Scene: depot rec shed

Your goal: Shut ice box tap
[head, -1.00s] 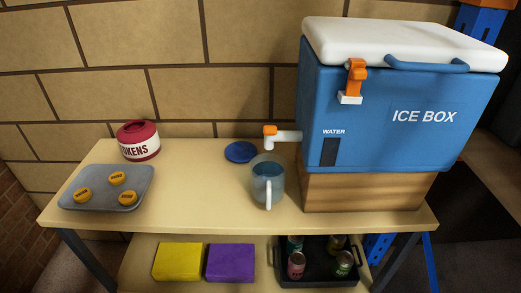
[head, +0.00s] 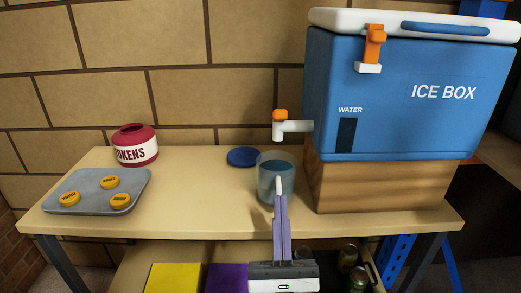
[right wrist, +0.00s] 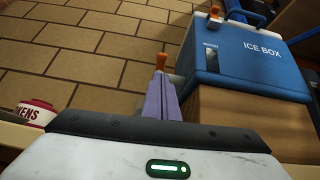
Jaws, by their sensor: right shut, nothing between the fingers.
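The blue ice box (head: 410,95) with a white lid sits on a wooden block. Its tap (head: 293,126) is a white spout on the left side with an orange top (head: 280,115). In the right wrist view an orange part (right wrist: 162,59) shows just beyond my fingertips. A clear jug (head: 265,180) with blue-looking water stands below the tap. My right gripper (head: 280,198) is shut and empty. Its purple fingers point forward in front of the jug, lower in the picture than the tap, and hide part of the jug and its handle. My left gripper is out of view.
The wooden block (head: 385,190) fills the table's right end. A blue disc (head: 243,156) lies behind the jug. A red token pot (head: 135,146) and a grey tray (head: 95,201) with yellow tokens stand at left. Yellow (head: 174,278) and purple (head: 226,278) items and cans lie on the lower shelf.

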